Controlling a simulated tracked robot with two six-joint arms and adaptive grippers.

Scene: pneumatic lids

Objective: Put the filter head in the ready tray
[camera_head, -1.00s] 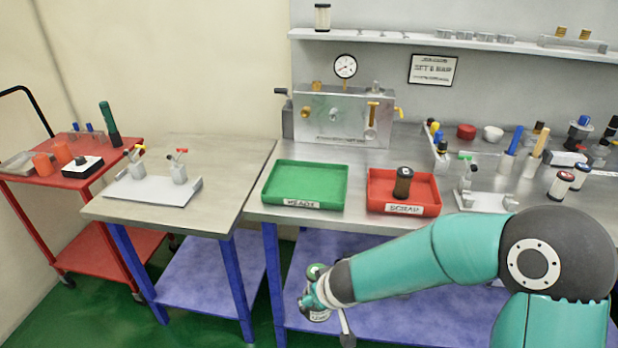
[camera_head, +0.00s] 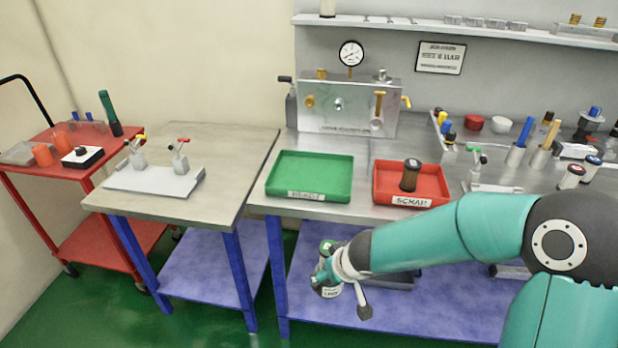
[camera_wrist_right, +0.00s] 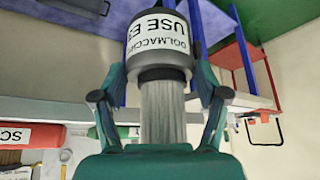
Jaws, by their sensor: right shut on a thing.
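My right gripper (camera_head: 328,278) is in front of the bench and below its front edge in the head view. In the right wrist view its two fingers (camera_wrist_right: 160,105) are shut on the filter head (camera_wrist_right: 160,45), a grey cylinder with a white printed label, a dark collar and a pale ribbed column. In the head view the filter head's white label (camera_head: 332,291) shows beside the gripper; the rest is partly hidden. The green ready tray (camera_head: 337,196) lies empty on the bench, above and slightly left of the gripper in the picture. My left gripper is not in view.
A red scrap tray (camera_head: 442,190) with a dark cylinder (camera_head: 410,175) in it stands right of the green tray. A metal test box with a gauge (camera_head: 350,115) stands behind. A side table (camera_head: 215,205) with a white fixture is at left.

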